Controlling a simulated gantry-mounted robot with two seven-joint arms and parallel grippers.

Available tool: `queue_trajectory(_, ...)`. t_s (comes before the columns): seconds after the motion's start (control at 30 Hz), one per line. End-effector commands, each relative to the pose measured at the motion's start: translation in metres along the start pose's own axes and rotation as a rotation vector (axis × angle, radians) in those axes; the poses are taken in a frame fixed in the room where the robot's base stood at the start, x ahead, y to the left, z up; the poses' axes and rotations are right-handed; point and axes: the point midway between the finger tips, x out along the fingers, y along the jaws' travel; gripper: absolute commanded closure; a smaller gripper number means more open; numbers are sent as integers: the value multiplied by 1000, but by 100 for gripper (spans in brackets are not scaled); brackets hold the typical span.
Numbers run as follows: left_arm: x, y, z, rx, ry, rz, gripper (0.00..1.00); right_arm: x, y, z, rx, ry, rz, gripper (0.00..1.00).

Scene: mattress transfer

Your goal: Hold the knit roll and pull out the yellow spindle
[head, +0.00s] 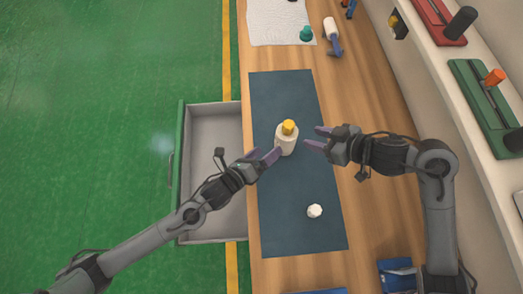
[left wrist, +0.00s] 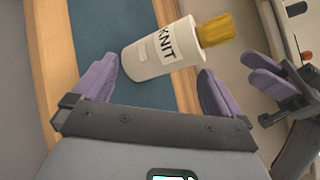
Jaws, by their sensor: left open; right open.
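The knit roll (head: 286,143) is a white cylinder standing on the dark blue mat. In the left wrist view the roll (left wrist: 150,62) shows the word KNIT on its side. The yellow spindle (head: 289,127) sticks out of the roll's top; it also shows in the left wrist view (left wrist: 216,29). My left gripper (head: 267,155) is open, with its purple fingers close at the roll's left side. In the left wrist view the roll lies ahead of and between the fingers. My right gripper (head: 318,139) is open and empty, a little right of the roll, its fingers pointing at it.
The blue mat (head: 277,215) lies on a wooden bench (head: 350,215). A small white object (head: 314,211) sits on the mat's near part. An open grey drawer (head: 205,120) juts out at the left. A white sheet, a teal item and a white-and-blue tool (head: 332,37) lie farther back.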

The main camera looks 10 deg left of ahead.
Motion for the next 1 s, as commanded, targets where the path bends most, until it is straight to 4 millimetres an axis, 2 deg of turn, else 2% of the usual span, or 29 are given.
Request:
queue_trajectory(0.03,4,2,1,131,-4,-44,0,0,0,0,0,0,0,57)
queue_trajectory(0.2,7,4,2,505,-42,-179,0,0,0,0,0,0,0,57)
queue_trajectory(0.4,6,9,4,780,-90,-275,0,0,0,0,0,0,0,57)
queue_trajectory(0.67,13,8,4,895,-118,-315,0,0,0,0,0,0,0,57)
queue_trajectory(1.0,59,-9,3,896,-119,-315,0,0,0,0,0,0,0,57)
